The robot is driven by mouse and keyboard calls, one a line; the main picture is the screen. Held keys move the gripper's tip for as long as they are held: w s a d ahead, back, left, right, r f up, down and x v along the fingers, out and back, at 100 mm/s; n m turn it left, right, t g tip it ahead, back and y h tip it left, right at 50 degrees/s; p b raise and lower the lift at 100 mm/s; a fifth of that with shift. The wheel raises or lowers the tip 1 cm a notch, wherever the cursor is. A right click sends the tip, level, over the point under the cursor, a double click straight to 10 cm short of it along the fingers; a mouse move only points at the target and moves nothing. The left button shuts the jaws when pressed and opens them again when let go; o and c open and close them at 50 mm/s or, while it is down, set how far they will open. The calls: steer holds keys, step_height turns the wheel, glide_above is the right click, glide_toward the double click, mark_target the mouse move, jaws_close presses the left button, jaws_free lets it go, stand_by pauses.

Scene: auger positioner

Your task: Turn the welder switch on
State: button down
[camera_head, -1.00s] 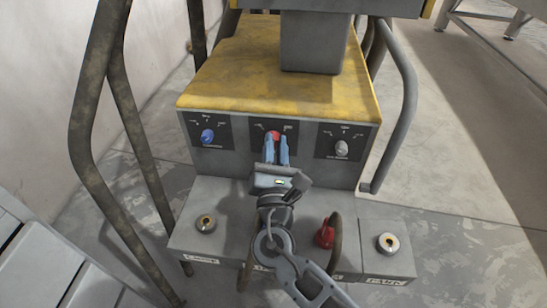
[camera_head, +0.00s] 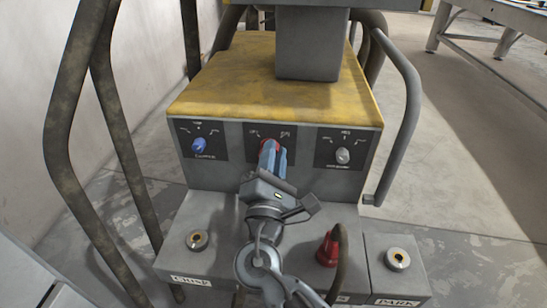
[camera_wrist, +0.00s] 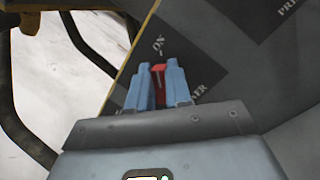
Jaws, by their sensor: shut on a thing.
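The welder switch is a red knob (camera_head: 269,145) on the middle dark panel of the machine's front. My gripper (camera_head: 272,157) has its two blue fingers shut on the knob, hiding much of it in the head view. In the wrist view the red knob (camera_wrist: 158,74) shows between the fingertips (camera_wrist: 159,84). A white label that reads ON lies just beyond the knob's end there, roughly in line with it. My gripper's body is tilted in the head view. The lower lettering on the panel is partly covered by the fingers.
A blue knob (camera_head: 198,146) sits on the left panel and a grey knob (camera_head: 343,156) on the right. Below are round sockets and a red plug (camera_head: 327,250) with a cable near my wrist. Bent tube rails (camera_head: 405,110) flank the yellow-topped machine.

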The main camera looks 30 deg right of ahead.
steer(key=c, duration=1.1)
jaws_free()
steer(key=shift+o, duration=0.2)
steer(key=s+a+p, duration=0.3)
steer(key=s+a, duration=0.4)
steer(key=s, duration=0.3)
steer(key=shift+s+a+f, duration=0.2)
steer(key=shift+s+a, duration=0.1)
steer(key=shift+a, duration=0.1)
